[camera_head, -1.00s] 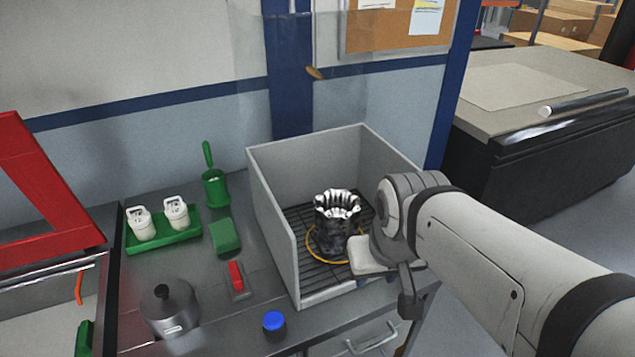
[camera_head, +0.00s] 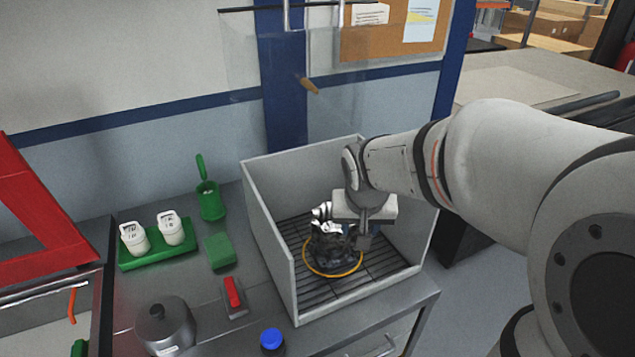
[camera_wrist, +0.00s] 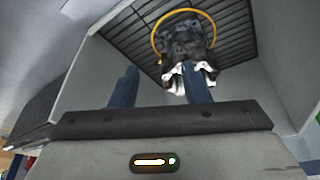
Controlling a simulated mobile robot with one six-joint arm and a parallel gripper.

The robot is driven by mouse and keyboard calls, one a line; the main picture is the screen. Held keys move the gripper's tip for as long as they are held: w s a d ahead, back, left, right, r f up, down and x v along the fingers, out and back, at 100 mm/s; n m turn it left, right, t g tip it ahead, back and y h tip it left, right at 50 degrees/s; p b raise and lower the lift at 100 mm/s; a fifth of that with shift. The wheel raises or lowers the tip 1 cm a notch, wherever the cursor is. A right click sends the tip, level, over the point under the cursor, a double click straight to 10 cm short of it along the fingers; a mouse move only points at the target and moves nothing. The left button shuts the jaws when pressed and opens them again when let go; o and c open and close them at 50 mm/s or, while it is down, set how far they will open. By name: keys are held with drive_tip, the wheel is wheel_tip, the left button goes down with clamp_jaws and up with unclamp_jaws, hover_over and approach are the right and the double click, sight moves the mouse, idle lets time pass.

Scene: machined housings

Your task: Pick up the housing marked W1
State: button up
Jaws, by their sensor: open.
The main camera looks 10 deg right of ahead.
drive_tip(key=m+p, duration=0.1)
hover_over(338, 234)
drive_tip(key=w+d, duration=0.2)
drive_tip(key=d, duration=0.1)
wheel_tip(338, 234, down, 4)
drive_tip(key=shift+s, duration=0.15)
drive_tip(key=shift+x, duration=1.15)
drive_tip(key=f, duration=0.1)
drive_tip(key=w+d+f+p, duration=0.1)
drive_tip(key=w+f+p, duration=0.1)
drive_tip(key=shift+w+d+f, duration=0.2)
drive_tip(key=shift+d+f, duration=0.05)
drive_tip(key=shift+f, duration=0.15)
drive_tip(key=shift+w+f+t, duration=0.1)
drive_tip(key=shift+f+t, duration=0.2)
drive_tip(key=shift+f, duration=0.1)
drive_tip(key=shift+c, duration=0.4)
clamp_jaws()
drive_tip(key=shift+w+r, duration=0.1)
drive_tip(key=shift+r, duration=0.05)
